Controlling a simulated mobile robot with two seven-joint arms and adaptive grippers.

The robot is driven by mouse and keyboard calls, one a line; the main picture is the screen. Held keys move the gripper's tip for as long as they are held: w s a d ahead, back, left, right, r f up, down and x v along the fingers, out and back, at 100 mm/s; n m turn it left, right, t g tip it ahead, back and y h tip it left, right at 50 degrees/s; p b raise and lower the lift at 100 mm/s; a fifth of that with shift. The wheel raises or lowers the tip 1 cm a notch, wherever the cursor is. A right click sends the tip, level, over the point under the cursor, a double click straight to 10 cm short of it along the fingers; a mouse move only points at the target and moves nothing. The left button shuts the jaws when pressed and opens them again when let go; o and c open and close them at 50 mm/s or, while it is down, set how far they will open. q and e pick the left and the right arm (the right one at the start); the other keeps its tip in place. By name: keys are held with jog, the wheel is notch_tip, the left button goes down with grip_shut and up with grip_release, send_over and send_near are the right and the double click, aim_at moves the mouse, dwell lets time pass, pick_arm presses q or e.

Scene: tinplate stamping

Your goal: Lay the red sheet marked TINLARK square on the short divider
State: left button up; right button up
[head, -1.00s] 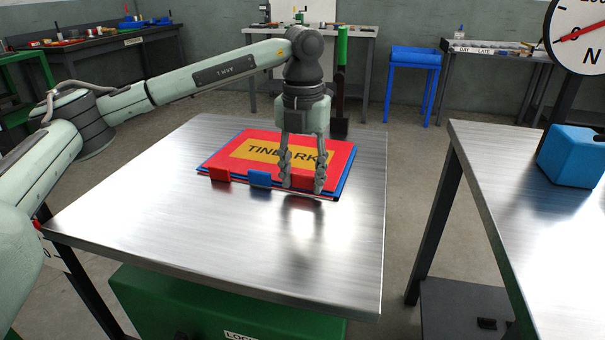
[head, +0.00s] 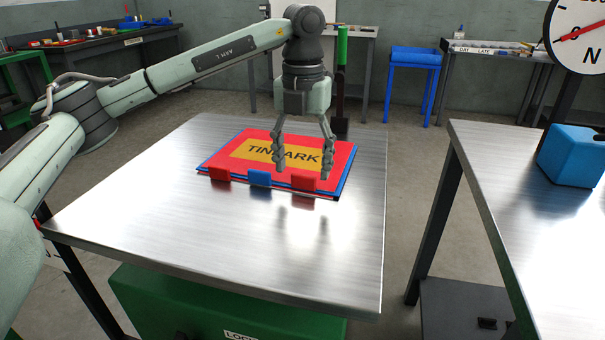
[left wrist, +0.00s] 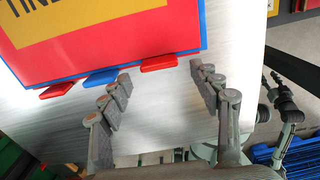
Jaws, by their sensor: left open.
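The red sheet (head: 335,160) has a yellow panel lettered TINLARK, with the middle letters hidden behind a finger. It lies flat on top of a small stack on the metal table, with a blue edge showing below it. A red tab (head: 220,174), a blue tab (head: 260,179) and another red tab (head: 304,184) stick out along the front edge. My left gripper (head: 301,174) is open and empty, above the front right part of the stack. In the left wrist view its fingers (left wrist: 161,75) straddle the right red tab's side, apart from it. I cannot make out the short divider.
The metal table (head: 200,240) is bare in front of the stack. A second metal table (head: 530,230) stands to the right, across a gap, with a blue block (head: 570,157) on it. A dial (head: 580,35) hangs at upper right. Benches line the back wall.

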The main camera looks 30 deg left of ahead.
pick_arm(q)
notch_tip(320, 180, up, 9)
jog(key=shift+r+p, duration=0.15)
jog(key=shift+p, duration=0.15)
pick_arm(e)
jog(key=shift+s+f, duration=0.1)
jog(key=shift+f, duration=0.35)
